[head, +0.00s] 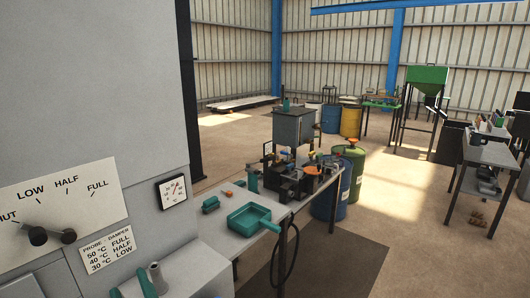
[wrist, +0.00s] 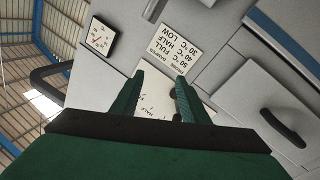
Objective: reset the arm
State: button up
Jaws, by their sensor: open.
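My gripper (wrist: 160,84) shows in the wrist view with two green fingers spread apart and nothing between them. Its dark palm crosses the lower part of that view. The fingers point at the grey cabinet's dial plate (wrist: 157,104), which appears upside down between them; I cannot tell whether they touch it. In the head view two teal pieces (head: 147,284) at the bottom edge may be my finger ends, but I cannot be sure. The dial plate (head: 60,205) there reads LOW, HALF and FULL, with a dark knob (head: 38,236) at its lower part.
A probe-damper placard (head: 106,246) and a small gauge (head: 173,190) are on the cabinet. A bench beyond holds a teal tray (head: 249,220) and a press (head: 294,128). Barrels (head: 349,120) stand behind it. A dark handle (wrist: 283,128) shows in the wrist view.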

jog(key=s+d+f+m+t+h, duration=0.1)
jog(key=s+d+f+m+h, duration=0.35)
jog(key=d+f, duration=0.55)
jog(key=s+d+f+m+t+h, duration=0.1)
jog(key=s+d+f+m+h, duration=0.25)
jog(key=d+f+m, duration=0.6)
jog(key=s+d+f+h, duration=0.1)
jog(key=s+d+f, duration=0.2)
jog(key=s, duration=0.4)
jog(key=s+d+f+h, duration=0.2)
jog(key=s+d+f, duration=0.1)
jog(key=s, duration=0.3)
jog(key=s+d+f+n+g+h, duration=0.1)
jog(key=s+d+f, duration=0.3)
jog(key=s, duration=0.3)
jog(key=shift+s+d+h, duration=0.25)
jog(key=shift+s+h, duration=0.05)
jog(key=shift+s, duration=0.05)
